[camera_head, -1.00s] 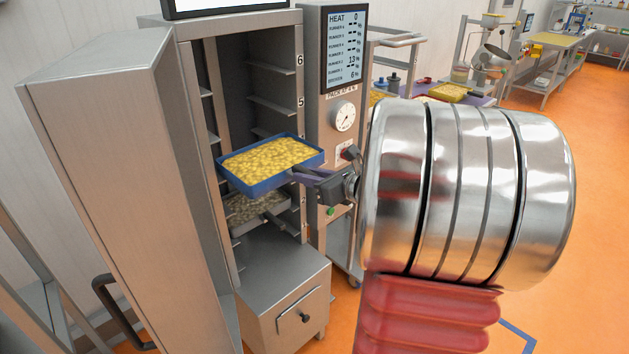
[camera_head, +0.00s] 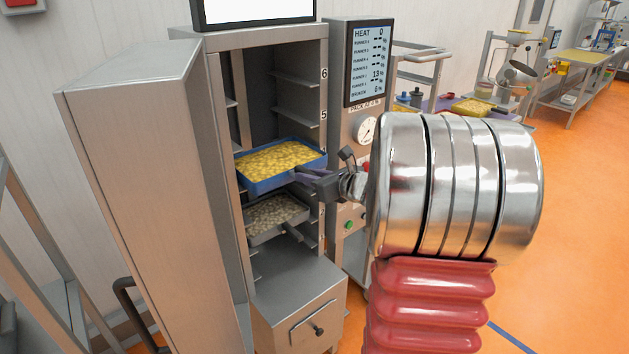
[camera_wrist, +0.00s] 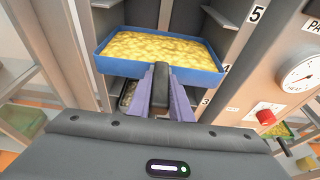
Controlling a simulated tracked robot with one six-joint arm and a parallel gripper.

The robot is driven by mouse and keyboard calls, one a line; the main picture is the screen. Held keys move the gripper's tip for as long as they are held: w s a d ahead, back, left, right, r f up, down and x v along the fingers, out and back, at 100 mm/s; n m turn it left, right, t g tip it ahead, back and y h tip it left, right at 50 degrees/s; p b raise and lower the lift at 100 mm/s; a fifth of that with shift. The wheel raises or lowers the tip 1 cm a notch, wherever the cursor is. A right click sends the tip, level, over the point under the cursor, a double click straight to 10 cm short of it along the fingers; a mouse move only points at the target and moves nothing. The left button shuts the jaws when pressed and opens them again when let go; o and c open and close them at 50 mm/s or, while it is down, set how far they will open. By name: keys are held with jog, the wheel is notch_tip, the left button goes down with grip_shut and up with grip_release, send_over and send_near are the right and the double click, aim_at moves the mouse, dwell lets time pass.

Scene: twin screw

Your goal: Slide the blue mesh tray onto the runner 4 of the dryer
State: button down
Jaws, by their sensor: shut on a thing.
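The blue mesh tray (camera_head: 279,166), full of yellow pieces, is held level at the open front of the dryer (camera_head: 262,39). The numbers 6 and 5 mark runners above the tray. The mark for runner 4 is mostly hidden near the tray's right corner, so I cannot tell whether the tray rests on that runner.
A grey tray (camera_head: 274,216) of pale pieces sits lower in the dryer. The dryer door (camera_head: 150,190) stands open at left. A control panel with screen (camera_head: 370,62) and gauge (camera_head: 365,130) stands close right of the opening. A drawer box (camera_head: 300,310) juts out below.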

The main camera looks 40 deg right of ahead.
send_near(290, 167)
jog(key=shift+w+a+r, duration=0.35)
jog(key=shift+w+a, duration=0.25)
jog(key=shift+w, duration=0.2)
jog(key=shift+w+a+r, duration=0.3)
jog(key=shift+w+a, duration=0.25)
jog(key=shift+w, duration=0.2)
jog(key=shift+w+a+r, duration=0.35)
jog(key=shift+w+a, duration=0.25)
jog(key=shift+w, duration=0.2)
jog(key=shift+f, duration=0.55)
jog(key=c, duration=1.5)
grip_release()
jog(key=shift+c, duration=0.2)
jog(key=shift+f, duration=0.15)
jog(key=shift+s, duration=0.15)
jog(key=v, duration=1.3)
jog(key=shift+s, duration=0.3)
